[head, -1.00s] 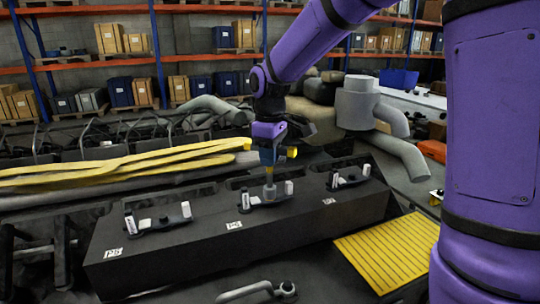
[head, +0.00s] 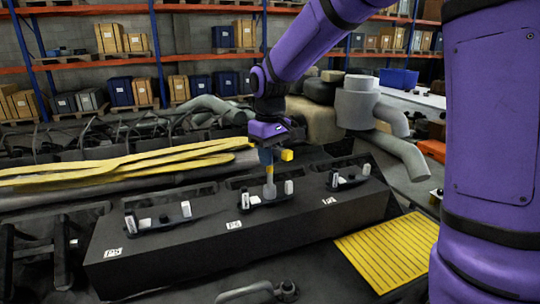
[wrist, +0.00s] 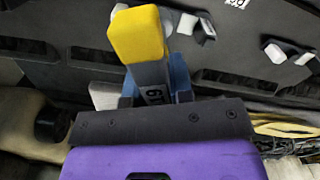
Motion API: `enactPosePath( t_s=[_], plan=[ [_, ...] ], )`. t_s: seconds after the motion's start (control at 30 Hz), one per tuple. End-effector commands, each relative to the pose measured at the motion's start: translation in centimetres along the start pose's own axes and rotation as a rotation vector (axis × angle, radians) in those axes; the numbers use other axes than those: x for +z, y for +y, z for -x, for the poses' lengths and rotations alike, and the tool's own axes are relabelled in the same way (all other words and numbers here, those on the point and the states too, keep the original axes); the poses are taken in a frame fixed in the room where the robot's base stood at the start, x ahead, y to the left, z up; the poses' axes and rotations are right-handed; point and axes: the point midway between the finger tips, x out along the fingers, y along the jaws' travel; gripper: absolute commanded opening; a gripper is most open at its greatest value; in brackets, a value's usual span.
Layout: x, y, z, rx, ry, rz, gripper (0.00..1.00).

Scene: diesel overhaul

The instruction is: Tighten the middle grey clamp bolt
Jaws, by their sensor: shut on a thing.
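My gripper (head: 267,158) is shut on a socket tool with a yellow end (head: 287,155) and a grey socket (head: 269,189) pointing down. The socket stands upright over the middle clamp (head: 257,201) on the long black block (head: 240,241). The middle grey bolt is hidden beneath it; I cannot tell how fully it is seated. In the wrist view the tool's yellow end (wrist: 137,35) and its dark labelled body show between blue parts. A left clamp (head: 160,219) and a right clamp (head: 348,179) sit on the same block.
Yellow straps or hoses (head: 120,170) lie behind the block at left. A yellow ribbed plate (head: 388,250) is at right. A grey pipe (head: 405,155) stands behind right. A curved grey handle (head: 250,293) lies in front. Shelves with boxes are far back.

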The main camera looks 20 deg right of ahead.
Motion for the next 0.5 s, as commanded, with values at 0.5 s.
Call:
enactPosePath(
  t_s=[0.5],
  plan=[
    [0.0,0.0,1.8,0.001,0.002,0.001,0.00]
  ],
)
